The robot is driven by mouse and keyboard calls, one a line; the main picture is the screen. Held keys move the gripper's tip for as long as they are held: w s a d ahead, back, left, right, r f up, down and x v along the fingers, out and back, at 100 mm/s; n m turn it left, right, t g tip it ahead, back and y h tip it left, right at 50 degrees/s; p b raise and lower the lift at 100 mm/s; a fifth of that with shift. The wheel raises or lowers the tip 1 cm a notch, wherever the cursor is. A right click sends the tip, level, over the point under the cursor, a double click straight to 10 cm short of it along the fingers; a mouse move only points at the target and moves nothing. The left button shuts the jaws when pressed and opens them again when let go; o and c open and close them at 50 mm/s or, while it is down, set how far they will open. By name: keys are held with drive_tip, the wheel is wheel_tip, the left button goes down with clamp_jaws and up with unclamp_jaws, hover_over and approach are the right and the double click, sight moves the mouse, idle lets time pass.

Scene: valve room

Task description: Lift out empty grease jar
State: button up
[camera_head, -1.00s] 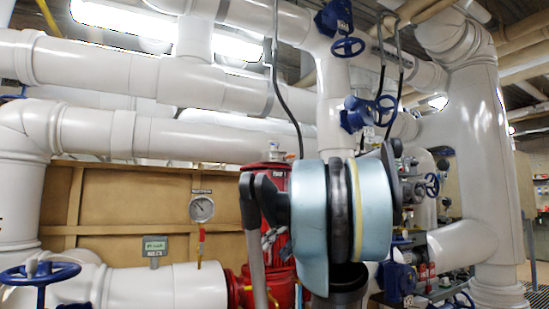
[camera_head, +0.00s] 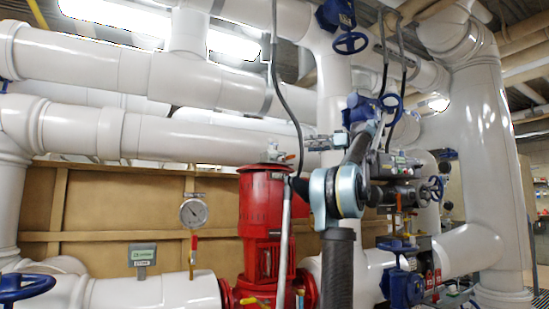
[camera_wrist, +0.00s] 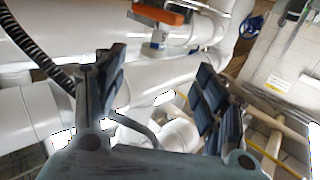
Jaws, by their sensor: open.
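No grease jar can be made out in either view. In the wrist view my gripper (camera_wrist: 157,78) is open, with its two dark padded fingers well apart and nothing between them. White pipes show beyond the fingers. A valve with an orange handle (camera_wrist: 158,13) lies past the fingertips at the top of that view. In the head view my arm reaches up in front of the pipes, right of the red pump (camera_head: 264,225). The gripper's fingers cannot be clearly made out there.
Large white pipes (camera_head: 180,137) cross the room. A gauge (camera_head: 193,211) and a small sign (camera_head: 142,254) stand at the left before a tan panel (camera_head: 95,215). A blue handwheel (camera_head: 22,287) is at lower left. Blue valves (camera_head: 401,286) and grey fittings crowd the right.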

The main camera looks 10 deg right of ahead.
sight(273, 146)
drive_tip(key=x, duration=1.2)
drive_tip(key=w+r+x, duration=0.1)
drive_tip(key=x, duration=0.4)
drive_tip(key=shift+w+a, duration=0.1)
drive_tip(key=shift+w, duration=0.1)
drive_tip(key=c, duration=1.4)
